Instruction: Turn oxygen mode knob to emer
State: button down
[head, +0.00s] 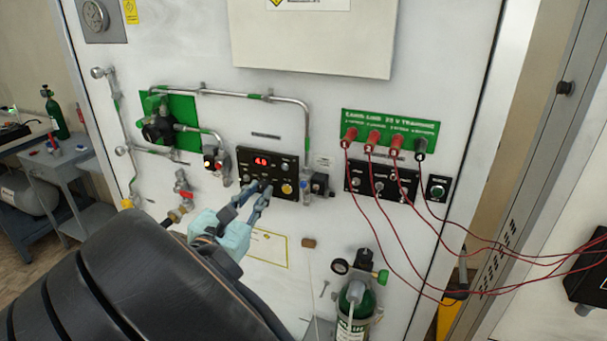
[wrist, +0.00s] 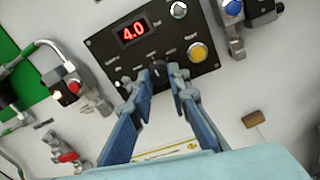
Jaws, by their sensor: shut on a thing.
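A black control panel (head: 284,168) on the white trainer board carries a red digital display (head: 260,161); in the wrist view the display (wrist: 133,32) reads 4.0. My gripper (head: 259,190) reaches to the panel's lower part. In the wrist view my gripper's blue fingers (wrist: 164,80) are shut on a small dark knob (wrist: 160,70) on the panel's lower row. The fingers partly hide the knob, and its pointer direction and labels are too small to read. A yellow round button (wrist: 197,52) sits to the right of the knob.
Pipes and a red-handled valve (head: 183,186) are left of the panel. Red leads (head: 395,240) hang from the green-labelled terminals on the right. A green oxygen cylinder (head: 357,305) stands below right. A small brown block (wrist: 254,118) is on the board below the panel.

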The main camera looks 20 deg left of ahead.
jog(key=shift+f+m+b, duration=0.1)
jog(key=shift+m+b, duration=0.2)
jog(key=shift+b, duration=0.2)
jog(key=m+b, duration=1)
jog(key=b, duration=0.7)
jog(key=shift+m, duration=0.3)
jog(key=shift+a, duration=0.1)
jog(key=c, duration=1.8)
grip_release()
jog(key=shift+s, duration=0.1)
